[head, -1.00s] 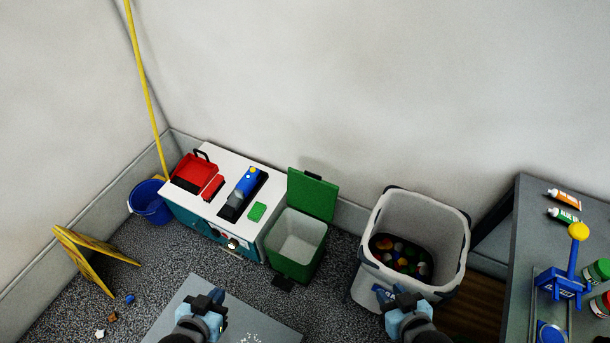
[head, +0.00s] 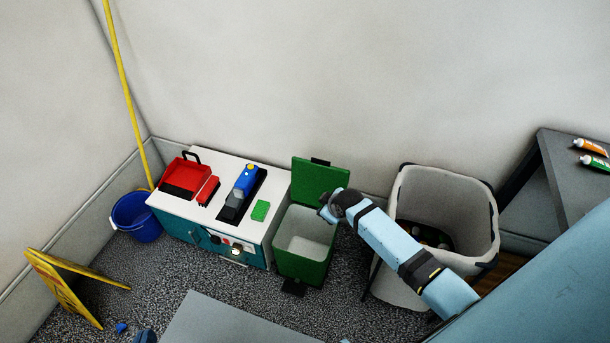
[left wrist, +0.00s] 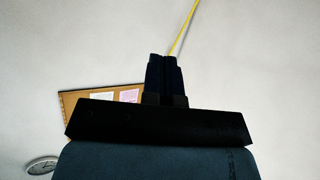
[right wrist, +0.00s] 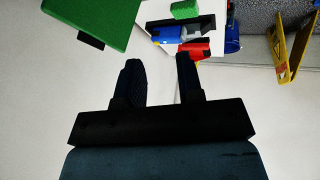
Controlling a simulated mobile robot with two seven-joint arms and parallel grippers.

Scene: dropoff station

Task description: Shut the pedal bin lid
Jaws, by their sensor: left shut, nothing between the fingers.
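The green pedal bin (head: 302,262) stands on the floor beside the white-topped cabinet. Its green lid (head: 320,182) stands up at the back, open, with a black tab on its top edge. The pale inside of the bin shows. My right gripper (right wrist: 158,62) is open and empty; in the right wrist view the lid (right wrist: 95,18) is beside its fingers, apart from them. In the head view the right arm reaches in from the right, its end beside the lid's lower right.
A tall grey-white bin (head: 412,285) stands right of the pedal bin, partly behind my right arm. The cabinet (head: 215,228) at left carries red and blue items and a green block (head: 261,211). A blue bucket (head: 137,216) and yellow sign (head: 65,290) stand farther left.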

